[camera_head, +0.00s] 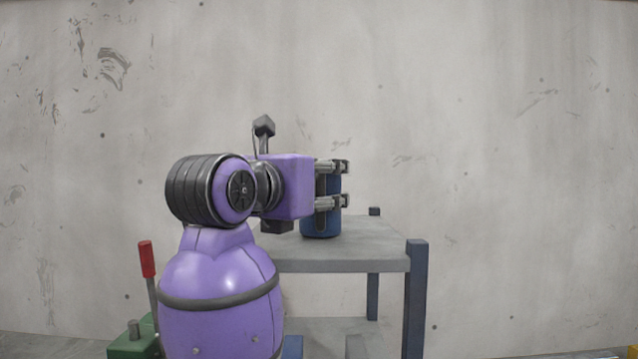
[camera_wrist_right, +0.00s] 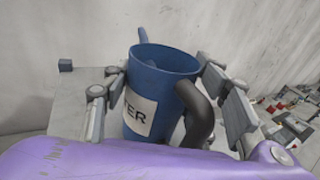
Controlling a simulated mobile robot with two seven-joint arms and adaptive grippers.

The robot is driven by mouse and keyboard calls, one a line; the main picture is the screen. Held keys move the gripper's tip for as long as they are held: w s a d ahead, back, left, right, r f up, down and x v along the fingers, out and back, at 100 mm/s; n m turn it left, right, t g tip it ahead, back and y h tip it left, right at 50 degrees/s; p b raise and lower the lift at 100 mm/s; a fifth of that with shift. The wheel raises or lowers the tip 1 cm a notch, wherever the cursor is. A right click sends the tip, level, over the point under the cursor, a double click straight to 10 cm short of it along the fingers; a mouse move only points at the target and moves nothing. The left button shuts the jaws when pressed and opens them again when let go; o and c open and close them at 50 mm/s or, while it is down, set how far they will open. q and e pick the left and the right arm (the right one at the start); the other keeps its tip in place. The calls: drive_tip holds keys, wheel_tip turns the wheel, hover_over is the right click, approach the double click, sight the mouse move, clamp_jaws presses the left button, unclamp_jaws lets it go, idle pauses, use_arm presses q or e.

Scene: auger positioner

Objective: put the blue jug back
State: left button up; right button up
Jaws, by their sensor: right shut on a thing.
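The blue jug (camera_head: 321,222) is at the grey table top in the head view, upright and partly hidden behind my right gripper (camera_head: 341,184). In the right wrist view the blue jug (camera_wrist_right: 165,62) shows its open rim, a white label ending in "TER" and a dark handle facing my wrist. My right gripper (camera_wrist_right: 168,105) has its fingers on either side of the jug and is shut on it. The jug's base is over the table top; I cannot tell whether it rests there or hangs just above. My left gripper is not in view.
The grey table (camera_head: 345,262) has blue legs, a lower shelf and a small post at its back corner. A green machine part (camera_head: 130,345) with a red-handled lever (camera_head: 147,260) stands at lower left. Scattered items lie on the floor (camera_wrist_right: 290,118) at right. A plain wall stands behind.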

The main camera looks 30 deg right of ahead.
drive_tip(key=shift+a, duration=0.1)
drive_tip(key=shift+f, duration=0.2)
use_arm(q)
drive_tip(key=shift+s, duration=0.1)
use_arm(e)
drive_tip(key=o, duration=1.7)
drive_tip(key=shift+c, duration=0.2)
drive_tip(key=shift+a+r, duration=0.1)
drive_tip(key=shift+r, duration=0.1)
drive_tip(key=b+v, duration=0.1)
drive_tip(key=v, duration=0.9)
drive_tip(key=shift+s+a+f, duration=0.1)
drive_tip(key=shift+s+a, duration=0.1)
drive_tip(key=shift+a, duration=0.1)
drive_tip(key=shift+s+a, duration=0.35)
drive_tip(key=shift+a, duration=0.05)
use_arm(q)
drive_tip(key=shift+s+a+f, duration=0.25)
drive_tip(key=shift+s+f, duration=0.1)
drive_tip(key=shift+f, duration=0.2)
